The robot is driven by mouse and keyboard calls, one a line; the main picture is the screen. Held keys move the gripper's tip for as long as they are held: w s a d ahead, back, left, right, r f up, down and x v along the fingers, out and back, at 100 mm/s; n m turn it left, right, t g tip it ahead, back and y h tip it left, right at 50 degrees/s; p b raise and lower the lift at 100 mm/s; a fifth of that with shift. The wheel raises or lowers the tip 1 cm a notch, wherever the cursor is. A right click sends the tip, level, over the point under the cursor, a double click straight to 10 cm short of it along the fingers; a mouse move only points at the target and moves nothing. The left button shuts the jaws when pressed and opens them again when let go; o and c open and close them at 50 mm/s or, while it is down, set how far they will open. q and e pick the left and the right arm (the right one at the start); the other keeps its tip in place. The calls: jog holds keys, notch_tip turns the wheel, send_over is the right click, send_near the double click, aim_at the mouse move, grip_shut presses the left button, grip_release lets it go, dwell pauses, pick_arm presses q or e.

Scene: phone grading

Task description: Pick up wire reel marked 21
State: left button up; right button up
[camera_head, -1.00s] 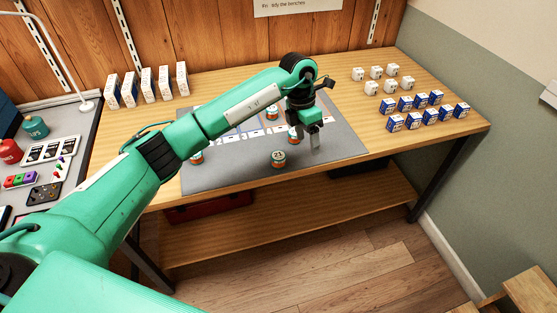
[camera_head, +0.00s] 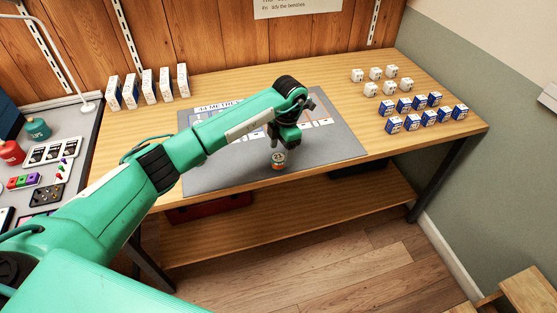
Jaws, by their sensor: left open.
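My left gripper (camera_head: 277,145) points down right above and behind this reel. Its fingers are open and close to the reel's top; whether they touch it I cannot tell. My left arm hides much of the mat and any other reels there. My right gripper is not in view.
White boxes (camera_head: 376,73) and blue-and-white boxes (camera_head: 412,124) stand at the right of the bench. Upright boxes (camera_head: 147,83) stand in a row at the back left. A side table at left holds jars and small parts. The mat's right part is clear.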

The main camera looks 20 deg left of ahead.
aim_at(279, 157)
pick_arm(q)
jog(key=f, duration=0.3)
jog(key=shift+s+a+f+p, duration=0.2)
jog(key=shift+a+f+p, duration=0.1)
jog(key=shift+p, duration=0.1)
jog(key=shift+f, duration=0.15)
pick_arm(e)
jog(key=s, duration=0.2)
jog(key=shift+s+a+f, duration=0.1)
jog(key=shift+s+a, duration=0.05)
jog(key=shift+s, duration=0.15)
